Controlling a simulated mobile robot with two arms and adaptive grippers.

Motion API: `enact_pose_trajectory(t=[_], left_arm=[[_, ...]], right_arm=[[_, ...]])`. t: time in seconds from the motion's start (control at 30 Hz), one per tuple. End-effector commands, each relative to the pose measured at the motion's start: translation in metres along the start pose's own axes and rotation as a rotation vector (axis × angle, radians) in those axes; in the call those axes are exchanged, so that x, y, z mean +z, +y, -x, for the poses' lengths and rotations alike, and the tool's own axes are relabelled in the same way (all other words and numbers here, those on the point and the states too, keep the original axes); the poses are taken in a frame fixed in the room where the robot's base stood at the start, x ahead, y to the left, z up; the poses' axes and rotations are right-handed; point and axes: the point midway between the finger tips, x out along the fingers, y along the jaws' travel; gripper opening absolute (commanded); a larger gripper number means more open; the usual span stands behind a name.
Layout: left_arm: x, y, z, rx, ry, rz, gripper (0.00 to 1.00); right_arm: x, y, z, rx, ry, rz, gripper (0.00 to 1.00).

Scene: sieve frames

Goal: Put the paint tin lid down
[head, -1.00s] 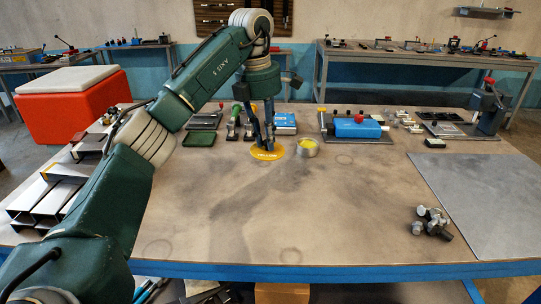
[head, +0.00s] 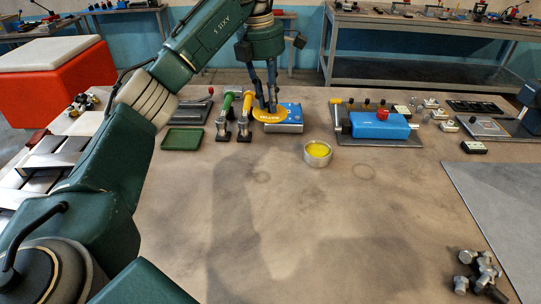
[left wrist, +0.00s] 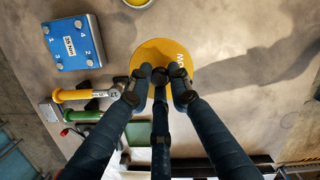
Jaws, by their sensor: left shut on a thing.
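The paint tin lid (head: 269,115) is a flat yellow disc with lettering on top. My left gripper (head: 268,107) is shut on it from above. In the head view it overlaps the blue box, and it seems held above the table. In the left wrist view the lid (left wrist: 152,58) lies under my fingertips (left wrist: 162,77), which hide part of it. The open paint tin (head: 318,154), with yellow paint inside, stands on the table to the right of the lid and nearer the front. Its edge shows in the left wrist view (left wrist: 137,2). My right gripper is not in view.
A blue numbered box (head: 288,125) and tools with green (head: 226,106) and yellow (head: 247,104) handles are close to the lid. A green tray (head: 183,139) lies left, a blue device (head: 380,125) right. Bolts (head: 482,272) lie front right. The table's middle is clear.

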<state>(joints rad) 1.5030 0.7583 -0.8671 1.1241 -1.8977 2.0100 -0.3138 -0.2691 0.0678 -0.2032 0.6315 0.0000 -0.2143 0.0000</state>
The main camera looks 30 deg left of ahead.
Motion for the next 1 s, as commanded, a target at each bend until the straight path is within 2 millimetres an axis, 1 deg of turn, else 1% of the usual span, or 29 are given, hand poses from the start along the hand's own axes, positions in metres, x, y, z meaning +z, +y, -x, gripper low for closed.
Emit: enact_pose_trajectory(t=[0.03, 0.1, 0.17, 0.2, 0.27, 0.3, 0.4, 0.47, 0.5, 0.6, 0.7, 0.77, 0.87, 1.0], left_arm=[[-0.002, -0.001, -0.012, -0.004, 0.005, -0.002, 0.0], [-0.004, -0.001, -0.028, -0.005, 0.006, -0.001, 0.0], [-0.006, -0.001, -0.043, -0.006, 0.008, -0.001, 0.0], [-0.008, -0.001, -0.053, -0.005, 0.008, 0.0, 0.0], [-0.01, -0.001, -0.067, -0.005, 0.008, 0.001, 0.0], [-0.012, -0.001, -0.077, -0.004, 0.009, 0.0, 0.0], [-0.015, -0.001, -0.103, -0.004, 0.008, 0.001, 0.0], [-0.016, -0.001, -0.118, -0.004, 0.007, 0.0, 0.0], [-0.017, -0.001, -0.126, -0.003, 0.006, 0.001, 0.0], [-0.019, -0.001, -0.144, -0.003, 0.004, 0.001, 0.0], [-0.02, 0.0, -0.153, -0.001, 0.003, 0.001, 0.0], [-0.02, 0.0, -0.156, 0.0, 0.002, 0.001, 0.0], [-0.022, -0.001, -0.165, -0.002, 0.004, 0.001, 0.0], [-0.024, -0.001, -0.184, -0.003, 0.005, 0.001, 0.0]], right_arm=[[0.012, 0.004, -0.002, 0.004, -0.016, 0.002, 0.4], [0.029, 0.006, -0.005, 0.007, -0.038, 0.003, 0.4], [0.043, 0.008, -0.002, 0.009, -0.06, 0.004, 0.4], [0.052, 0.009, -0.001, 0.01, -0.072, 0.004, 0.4], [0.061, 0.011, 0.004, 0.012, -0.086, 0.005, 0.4], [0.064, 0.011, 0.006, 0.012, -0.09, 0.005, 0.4], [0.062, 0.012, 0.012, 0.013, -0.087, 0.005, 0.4], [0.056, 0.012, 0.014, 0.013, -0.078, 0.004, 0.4], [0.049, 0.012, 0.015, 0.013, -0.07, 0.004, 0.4], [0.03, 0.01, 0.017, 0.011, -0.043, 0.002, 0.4], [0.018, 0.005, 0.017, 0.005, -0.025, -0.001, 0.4], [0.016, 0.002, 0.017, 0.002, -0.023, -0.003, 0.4], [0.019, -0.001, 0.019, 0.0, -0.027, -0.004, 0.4], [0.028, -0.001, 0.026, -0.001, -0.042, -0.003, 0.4]])
